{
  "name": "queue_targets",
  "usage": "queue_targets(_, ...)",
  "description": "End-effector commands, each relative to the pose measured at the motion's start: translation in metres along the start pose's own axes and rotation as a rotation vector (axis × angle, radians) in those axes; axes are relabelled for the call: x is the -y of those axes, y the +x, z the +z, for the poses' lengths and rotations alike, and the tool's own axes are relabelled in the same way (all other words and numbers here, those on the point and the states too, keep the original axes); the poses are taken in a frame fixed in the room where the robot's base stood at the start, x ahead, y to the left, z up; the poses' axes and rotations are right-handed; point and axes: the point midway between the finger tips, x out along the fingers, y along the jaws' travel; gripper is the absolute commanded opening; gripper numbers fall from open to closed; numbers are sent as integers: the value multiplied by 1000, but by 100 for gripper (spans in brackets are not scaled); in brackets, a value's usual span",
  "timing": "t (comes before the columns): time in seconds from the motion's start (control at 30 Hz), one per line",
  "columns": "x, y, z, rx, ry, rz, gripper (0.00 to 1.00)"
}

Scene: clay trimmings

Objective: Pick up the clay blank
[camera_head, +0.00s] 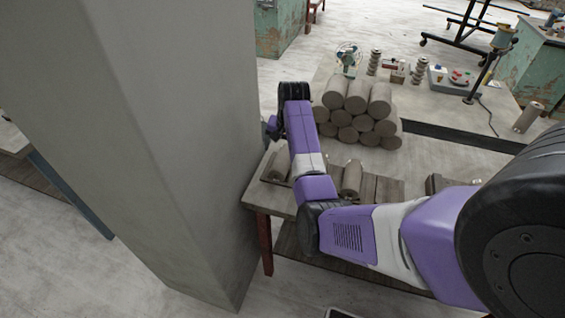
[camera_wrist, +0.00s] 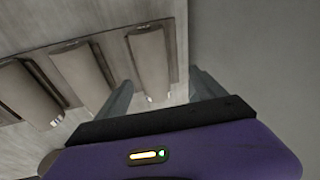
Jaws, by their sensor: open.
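In the wrist view, three grey-beige clay blanks lie side by side. The rightmost clay blank (camera_wrist: 150,58) lies on a dark board, its near end between and just ahead of the fingers of my gripper (camera_wrist: 162,90). My gripper is open and nothing is held. The middle clay blank (camera_wrist: 82,74) and the left clay blank (camera_wrist: 28,93) lie left of the fingers. In the head view, a blank (camera_head: 351,179) lies on the table beside my arm, and another blank (camera_head: 277,166) lies left of it. My fingertips are hidden there.
A tall grey pillar (camera_head: 130,120) stands close to the left of my arm; a grey surface fills the wrist view's right side. A stack of several clay cylinders (camera_head: 358,112) stands on the table (camera_head: 430,165) beyond my arm. Small tools and a tray (camera_head: 452,77) lie further back.

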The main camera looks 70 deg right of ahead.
Motion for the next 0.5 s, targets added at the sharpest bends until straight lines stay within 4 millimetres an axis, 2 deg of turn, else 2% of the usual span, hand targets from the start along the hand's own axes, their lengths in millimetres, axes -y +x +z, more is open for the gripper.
queue_targets(0.2, -4, -14, 13, 162, 72, 48, 79)
queue_targets(0.5, -7, 12, 20, 178, 77, 55, 79)
